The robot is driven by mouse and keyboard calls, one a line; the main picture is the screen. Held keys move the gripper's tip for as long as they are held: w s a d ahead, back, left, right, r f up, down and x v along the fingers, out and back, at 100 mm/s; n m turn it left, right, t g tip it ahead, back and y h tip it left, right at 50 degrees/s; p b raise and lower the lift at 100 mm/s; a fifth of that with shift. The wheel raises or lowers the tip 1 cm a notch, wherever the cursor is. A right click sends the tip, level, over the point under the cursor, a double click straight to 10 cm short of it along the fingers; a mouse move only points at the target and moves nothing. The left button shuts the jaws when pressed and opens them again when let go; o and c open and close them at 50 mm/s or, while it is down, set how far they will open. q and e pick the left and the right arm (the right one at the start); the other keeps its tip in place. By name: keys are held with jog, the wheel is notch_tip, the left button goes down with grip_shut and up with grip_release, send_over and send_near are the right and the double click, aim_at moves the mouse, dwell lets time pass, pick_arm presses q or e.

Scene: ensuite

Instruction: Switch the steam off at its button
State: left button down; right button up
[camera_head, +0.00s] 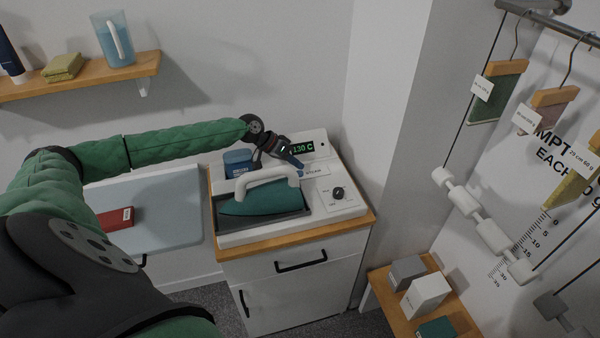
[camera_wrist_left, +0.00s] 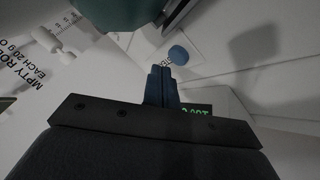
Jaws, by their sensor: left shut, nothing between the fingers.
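The white ironing station (camera_head: 330,211) stands on a small cabinet. Its round blue button (camera_wrist_left: 178,55) shows in the left wrist view, beside a printed label; in the head view my fingers mostly cover it. My left gripper (camera_head: 297,164) is over the back of the station, shut and empty. Its closed fingertips (camera_wrist_left: 161,70) appear close to the button, a little to one side in the wrist view. I cannot tell whether they touch anything. The display (camera_head: 302,148) reads 130 C in green. My right gripper is not in view.
A teal iron (camera_head: 258,200) with a white handle rests in the station's dark tray, near my left gripper. A blue container (camera_head: 237,158) and a black knob (camera_head: 338,193) flank it. An ironing board (camera_head: 170,215) with a red box is left; weights hang at right.

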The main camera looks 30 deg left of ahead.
pick_arm(q)
notch_tip(320, 180, up, 6)
jog(key=p, duration=0.3)
dwell(0.4)
jog(key=shift+w+r, duration=0.1)
dwell(0.3)
